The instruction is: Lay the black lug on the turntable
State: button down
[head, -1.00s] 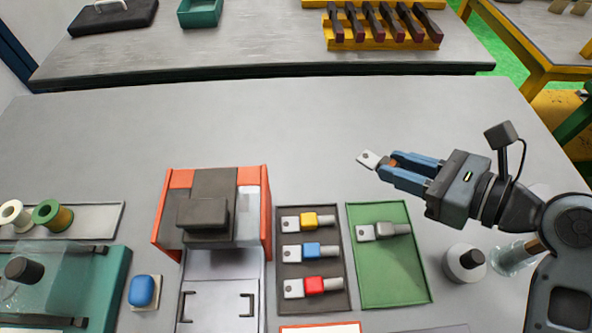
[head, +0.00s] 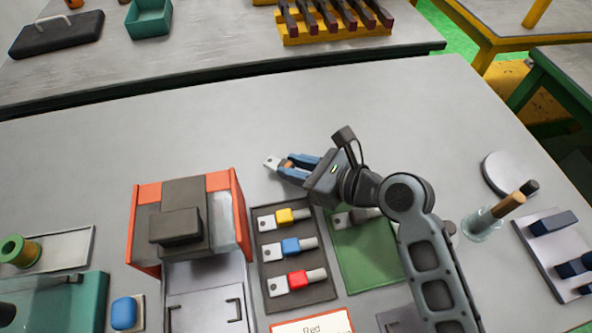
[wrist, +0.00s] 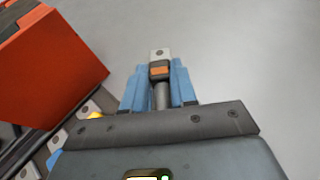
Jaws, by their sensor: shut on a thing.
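My gripper (head: 296,170) is shut on a lug (head: 272,163) with a pale flat tab and an orange patch, held above the table behind the dark tray. In the wrist view the held lug (wrist: 160,54) points forward between the blue fingers (wrist: 159,88), with a dark collar around its orange patch. Another lug (head: 342,219), with a grey-black collar in the earlier view, lies in the green tray (head: 365,262), partly hidden by my arm. A round pale grey disc (head: 508,172) at the right looks like the turntable; nothing is on it.
The dark tray (head: 267,230) holds yellow, blue and red lugs. An orange-sided machine (head: 240,205) stands left of my gripper. A glass jar with rods (head: 483,226) and a rack (head: 543,255) stand near the disc.

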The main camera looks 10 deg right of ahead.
jog(key=shift+f, duration=0.9)
jog(key=c, duration=0.9)
grip_release()
jog(key=shift+f, duration=0.1)
